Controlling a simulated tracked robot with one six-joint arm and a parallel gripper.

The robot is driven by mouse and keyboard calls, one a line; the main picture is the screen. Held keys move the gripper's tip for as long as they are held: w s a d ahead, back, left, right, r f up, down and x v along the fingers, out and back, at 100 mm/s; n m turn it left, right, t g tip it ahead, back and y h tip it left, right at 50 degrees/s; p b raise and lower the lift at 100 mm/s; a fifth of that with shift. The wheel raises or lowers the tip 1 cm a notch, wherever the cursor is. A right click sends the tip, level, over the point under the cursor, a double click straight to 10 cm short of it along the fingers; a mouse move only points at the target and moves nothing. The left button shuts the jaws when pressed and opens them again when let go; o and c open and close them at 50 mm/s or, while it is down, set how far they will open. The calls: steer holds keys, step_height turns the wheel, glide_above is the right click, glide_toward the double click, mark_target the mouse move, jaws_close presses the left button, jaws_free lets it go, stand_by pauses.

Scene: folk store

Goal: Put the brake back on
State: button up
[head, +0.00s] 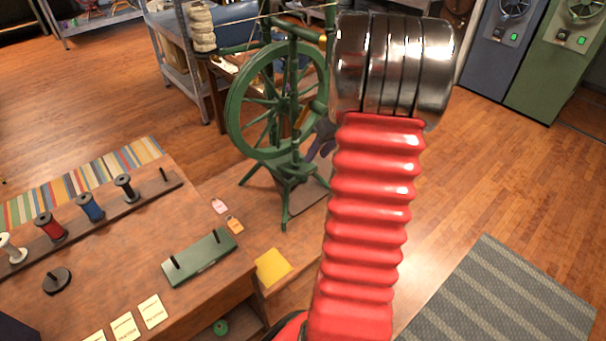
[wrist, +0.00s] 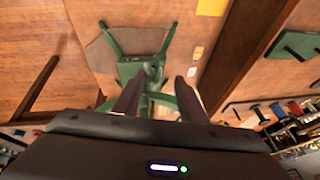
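A green spinning wheel (head: 278,95) stands upright on the floor left of my arm in the head view; my arm hides its right side. In the wrist view, the wheel's green legs and base (wrist: 140,68) show beyond and between my fingers. My gripper (wrist: 157,90) is open, its two dark fingers apart with nothing visibly held. I cannot tell whether either finger touches the wheel. In the head view, a small dark purple shape beside the wheel may be part of my gripper. I cannot pick out the brake in either view.
A wooden table (head: 120,245) at the left holds a bobbin rack (head: 65,232), a green plate with two pegs (head: 200,257) and cards. A yellow square (head: 272,268) lies beside it. A metal shelf stands behind the wheel. Floor right of my arm is clear around a grey striped rug (head: 500,300).

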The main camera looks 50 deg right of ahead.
mark_target(301, 177)
steer(key=x, duration=1.2)
steer(key=shift+w+f, duration=0.1)
steer(key=shift+f, duration=0.2)
steer(key=shift+c, duration=0.2)
jaws_close()
